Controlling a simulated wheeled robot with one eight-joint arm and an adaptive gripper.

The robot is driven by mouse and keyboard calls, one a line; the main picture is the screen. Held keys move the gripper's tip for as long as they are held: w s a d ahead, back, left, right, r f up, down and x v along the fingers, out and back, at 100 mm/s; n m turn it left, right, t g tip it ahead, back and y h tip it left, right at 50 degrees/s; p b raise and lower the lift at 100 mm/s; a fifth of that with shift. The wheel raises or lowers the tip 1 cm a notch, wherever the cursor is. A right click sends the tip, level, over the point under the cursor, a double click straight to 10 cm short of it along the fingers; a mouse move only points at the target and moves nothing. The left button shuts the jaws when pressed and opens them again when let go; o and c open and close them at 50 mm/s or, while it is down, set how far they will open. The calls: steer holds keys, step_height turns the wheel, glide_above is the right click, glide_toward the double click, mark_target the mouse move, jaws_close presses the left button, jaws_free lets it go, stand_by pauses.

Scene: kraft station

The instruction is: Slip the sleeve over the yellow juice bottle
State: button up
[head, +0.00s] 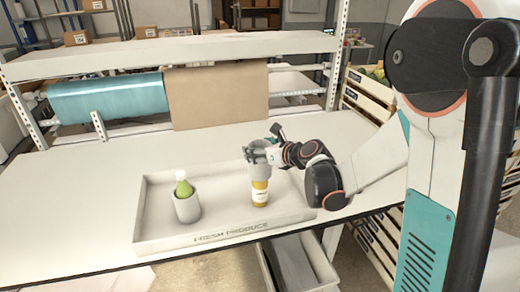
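The yellow juice bottle (260,193) stands upright in the right part of the shallow tray (222,183). It has a pale label, and its lower part is visible. A pale grey piece that looks like the sleeve (262,172) is directly above it and covers its upper part from view. My gripper (259,152) is at the top of this piece, with its fingers around it, and appears closed on it. I cannot tell how far the bottle is inside. A green bottle (184,188) with a white cap stands in another grey sleeve (187,208) at the left.
The tray's front wall reads "FRESH PRODUCE" and lies near the table's front edge. The white table (80,200) is clear to the left. A shelf (180,50) with a teal roll (108,97) and brown paper (217,95) stands behind. Crates (375,110) stand at the right.

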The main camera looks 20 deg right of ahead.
steer(key=shift+f+b, duration=4.65)
steer(key=shift+f, duration=0.85)
steer(key=o, duration=0.8)
steer(key=shift+c, duration=0.2)
steer(key=shift+s, duration=0.1)
steer(key=v, duration=1.1)
steer(key=shift+s+d+r, duration=0.2)
steer(key=shift+s, duration=0.05)
